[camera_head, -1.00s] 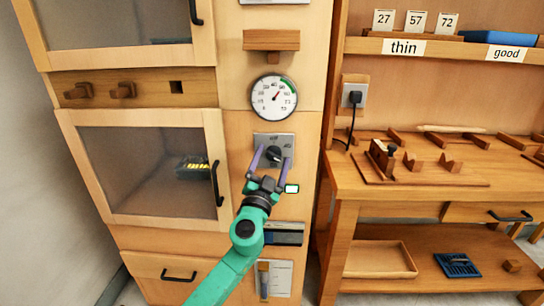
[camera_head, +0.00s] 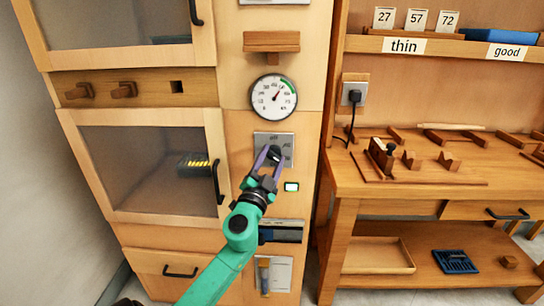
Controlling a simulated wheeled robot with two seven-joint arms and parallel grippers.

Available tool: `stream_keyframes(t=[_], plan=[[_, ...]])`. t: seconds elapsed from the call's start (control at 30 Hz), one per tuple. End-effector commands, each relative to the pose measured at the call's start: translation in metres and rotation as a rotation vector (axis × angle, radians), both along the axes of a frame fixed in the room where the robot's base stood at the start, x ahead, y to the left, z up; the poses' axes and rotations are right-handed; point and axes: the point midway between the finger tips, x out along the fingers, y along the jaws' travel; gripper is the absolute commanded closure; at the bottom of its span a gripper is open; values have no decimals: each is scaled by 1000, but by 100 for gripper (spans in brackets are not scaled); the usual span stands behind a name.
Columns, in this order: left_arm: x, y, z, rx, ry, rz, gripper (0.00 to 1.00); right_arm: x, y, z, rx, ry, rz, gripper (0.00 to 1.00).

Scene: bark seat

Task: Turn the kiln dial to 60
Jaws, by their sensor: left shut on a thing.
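The kiln dial (camera_head: 275,154) is a dark knob on a grey plate (camera_head: 287,141) on the kiln's wooden front panel. My left gripper (camera_head: 269,157) is at the knob, with its purple fingers shut on it. The fingers and wrist hide most of the knob and much of the plate's scale, so I cannot read its setting. A round white gauge (camera_head: 273,97) with a green arc sits above the plate, its needle pointing up and to the right. My right gripper is not in view.
A small green-lit indicator (camera_head: 291,187) is just right of my left wrist. The kiln's glass door (camera_head: 147,167) with a black handle is on the left. A wooden workbench (camera_head: 450,185) with tools stands on the right.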

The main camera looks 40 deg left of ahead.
Motion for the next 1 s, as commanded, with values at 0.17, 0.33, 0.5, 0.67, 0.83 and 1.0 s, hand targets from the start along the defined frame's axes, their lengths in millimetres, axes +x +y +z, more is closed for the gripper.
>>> stream_keyframes(t=[0.17,0.33,0.5,0.67,0.83,1.0], plan=[[0,0,5,120,97,0,100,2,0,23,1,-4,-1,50],[-1,1,8,248,195,-1,100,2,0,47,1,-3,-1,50],[-1,1,9,376,293,-1,100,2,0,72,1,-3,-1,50],[-1,1,9,485,375,-2,100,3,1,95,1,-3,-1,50],[-1,1,8,578,446,-3,100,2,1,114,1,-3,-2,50],[-1,1,7,642,493,-2,100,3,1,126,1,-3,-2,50]])
